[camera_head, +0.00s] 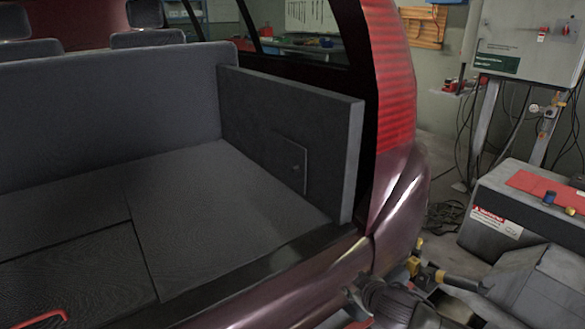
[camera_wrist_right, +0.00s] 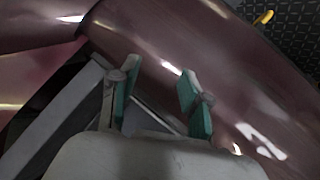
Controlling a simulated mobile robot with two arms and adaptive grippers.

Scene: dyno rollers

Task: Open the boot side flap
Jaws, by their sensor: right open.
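The boot side flap (camera_head: 290,160) is a small square dark panel in the grey right side wall of the boot in the head view. It looks shut, flush with the wall, and has a small light spot like a catch. My right gripper shows in the wrist view (camera_wrist_right: 158,97), with its two green-padded fingers apart and nothing between them. It is close to the glossy maroon bodywork (camera_wrist_right: 170,45), outside the boot and away from the flap. The flap is not seen in the wrist view. My left gripper is not in view.
The grey boot floor (camera_head: 210,215) is largely clear, with a red handle-like piece (camera_head: 40,318) at the near left. The tail light (camera_head: 392,80) and rear corner stand right of the side wall. Grey machine housings (camera_head: 505,215) and cables (camera_head: 440,215) are further right.

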